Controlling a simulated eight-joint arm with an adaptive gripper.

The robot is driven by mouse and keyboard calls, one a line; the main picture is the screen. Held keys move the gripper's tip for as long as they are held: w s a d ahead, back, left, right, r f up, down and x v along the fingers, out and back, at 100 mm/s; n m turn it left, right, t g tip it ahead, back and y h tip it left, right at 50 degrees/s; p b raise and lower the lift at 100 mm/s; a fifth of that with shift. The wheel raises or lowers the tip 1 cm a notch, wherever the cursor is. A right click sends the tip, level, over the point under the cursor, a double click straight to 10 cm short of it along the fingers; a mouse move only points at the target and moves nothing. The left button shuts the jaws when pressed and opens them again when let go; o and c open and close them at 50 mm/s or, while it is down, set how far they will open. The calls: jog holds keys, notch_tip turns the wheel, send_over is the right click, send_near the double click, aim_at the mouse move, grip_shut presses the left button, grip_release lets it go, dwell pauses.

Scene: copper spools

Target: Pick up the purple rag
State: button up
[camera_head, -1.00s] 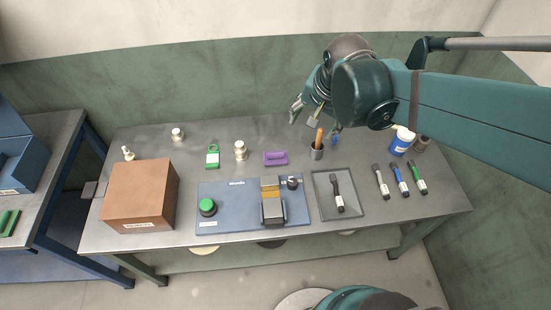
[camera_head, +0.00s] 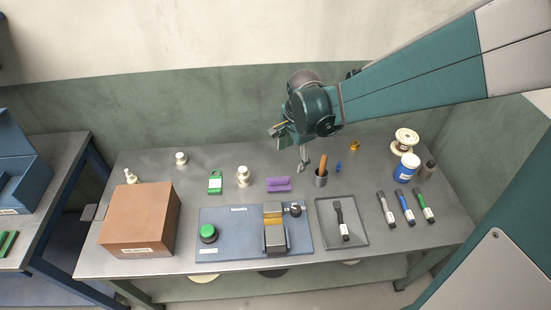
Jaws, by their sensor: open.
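The purple rag (camera_head: 278,184) lies folded on the grey metal table, behind the blue board and left of the cup with the wooden handle. It is fully visible. My gripper (camera_head: 288,148) is open and empty. It hangs above the back of the table, above and slightly right of the rag in the picture, and does not touch it.
The metal cup (camera_head: 321,178) stands right of the rag. A white-capped jar (camera_head: 243,176) and a green tag (camera_head: 215,182) are to its left. The blue board (camera_head: 228,245) with a green button is in front. A brown box (camera_head: 140,220) stands at left.

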aim_at(279, 180)
jog(key=w+a+f+m, duration=0.1)
jog(key=f, duration=0.2)
jog(key=w+a+f+m+g, duration=0.1)
jog(key=f+m, duration=0.1)
jog(key=f, duration=0.2)
jog(key=w+a+f+m, duration=0.1)
jog(key=w+a+f, duration=0.1)
jog(key=f, duration=0.2)
jog(key=shift+f+g+b, duration=0.25)
jog(key=shift+g+b, duration=0.15)
jog(key=shift+f, duration=1.25)
jog(key=shift+f+b, duration=0.1)
jog(key=shift+b, duration=0.2)
jog(key=shift+a+f+b, duration=0.2)
jog(key=shift+f+b, duration=0.45)
jog(key=shift+f, duration=1.9)
jog(key=c, duration=1)
